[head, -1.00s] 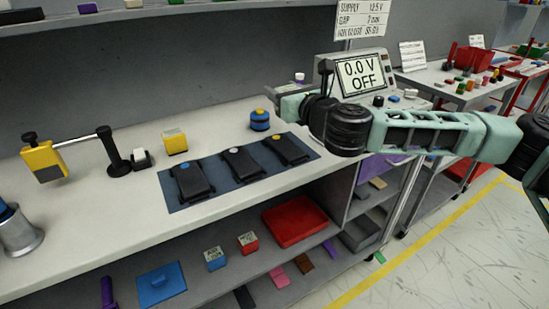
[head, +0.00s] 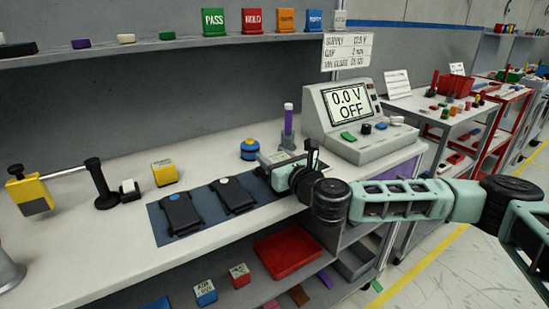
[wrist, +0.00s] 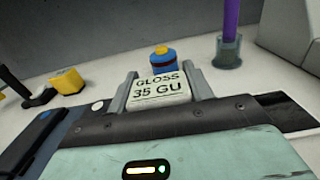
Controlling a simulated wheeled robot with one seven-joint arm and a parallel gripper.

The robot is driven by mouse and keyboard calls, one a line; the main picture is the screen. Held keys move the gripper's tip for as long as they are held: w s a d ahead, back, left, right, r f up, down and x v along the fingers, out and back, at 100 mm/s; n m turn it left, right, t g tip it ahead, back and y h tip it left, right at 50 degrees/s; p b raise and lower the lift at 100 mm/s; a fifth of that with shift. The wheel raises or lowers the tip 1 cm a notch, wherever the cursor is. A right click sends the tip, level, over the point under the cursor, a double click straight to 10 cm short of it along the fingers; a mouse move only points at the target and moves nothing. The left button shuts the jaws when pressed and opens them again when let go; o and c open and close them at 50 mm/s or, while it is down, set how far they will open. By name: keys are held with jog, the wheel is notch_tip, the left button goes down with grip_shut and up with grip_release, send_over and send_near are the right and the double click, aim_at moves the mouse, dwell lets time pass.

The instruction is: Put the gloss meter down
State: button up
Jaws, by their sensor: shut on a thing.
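The gloss meter (wrist: 160,89) is a small pale block with "GLOSS 35 GU" on its face. In the wrist view it sits between the two grey fingers of my gripper (wrist: 162,92), which is shut on it. In the head view my gripper (head: 270,160) is low over the right end of the blue mat (head: 158,222). The gloss meter is mostly hidden there by the gripper. Two dark modules lie on the mat, one with a blue dot (head: 180,214) and one with a white dot (head: 233,194). My arm largely hides the third. I cannot tell whether the meter touches anything below.
A blue button-like piece with a yellow top (head: 250,149) stands just behind my gripper. A purple rod in a grey holder (head: 288,135) is behind to the right, beside the power supply (head: 345,118). A yellow block (head: 165,172) is left, with clear bench around it.

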jog(key=shift+f, duration=0.1)
jog(key=o, duration=0.7)
jog(key=shift+f, duration=0.1)
jog(key=o, duration=0.4)
jog(key=shift+o, duration=0.2)
